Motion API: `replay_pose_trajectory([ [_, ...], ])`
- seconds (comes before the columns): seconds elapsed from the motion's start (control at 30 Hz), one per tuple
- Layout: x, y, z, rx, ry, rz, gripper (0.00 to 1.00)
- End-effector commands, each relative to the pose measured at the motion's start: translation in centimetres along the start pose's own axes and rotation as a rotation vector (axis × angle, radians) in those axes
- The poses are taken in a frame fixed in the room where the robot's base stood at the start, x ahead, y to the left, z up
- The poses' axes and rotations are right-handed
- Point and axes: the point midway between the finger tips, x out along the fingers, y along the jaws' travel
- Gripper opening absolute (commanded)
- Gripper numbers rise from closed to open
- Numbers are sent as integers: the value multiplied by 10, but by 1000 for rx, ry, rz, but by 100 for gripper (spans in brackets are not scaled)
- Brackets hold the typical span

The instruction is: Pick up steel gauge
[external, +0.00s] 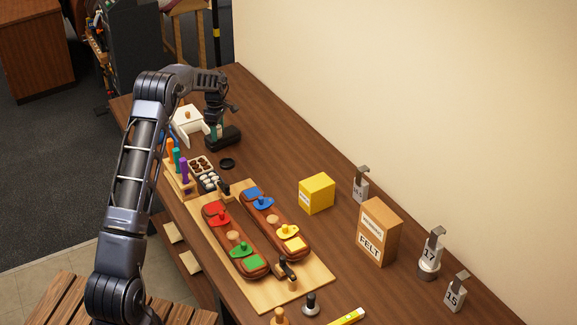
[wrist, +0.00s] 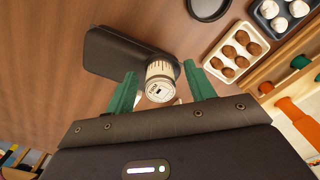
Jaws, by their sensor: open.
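My gripper (external: 214,131) is at the far end of the bench, pointing down beside a black case (external: 227,139). In the wrist view its two green fingers (wrist: 160,75) stand apart on either side of a small pale cylinder (wrist: 160,82) with a printed white end. The cylinder is beside or against the case; its print is too small to read. Upright metal pieces with hooked tops and number labels stand along the wall: one marked 17 (external: 430,254), one marked 15 (external: 456,292), and a farther one (external: 361,185). I cannot tell which thing is the steel gauge.
A white box (external: 188,125) is close to my gripper. A round black dish (external: 227,163), trays of brown (external: 200,160) and white pieces, and a rack of coloured handles (external: 180,180) are near. A wooden board (external: 305,288), yellow box (external: 317,194) and felt box (external: 379,232) are farther right.

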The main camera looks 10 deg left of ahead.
Motion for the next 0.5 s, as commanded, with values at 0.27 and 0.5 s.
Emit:
replay_pose_trajectory([
  [0.27,1,0,0,0,0,0,42],
  [0.5,1,0,0,0,0,1,0],
])
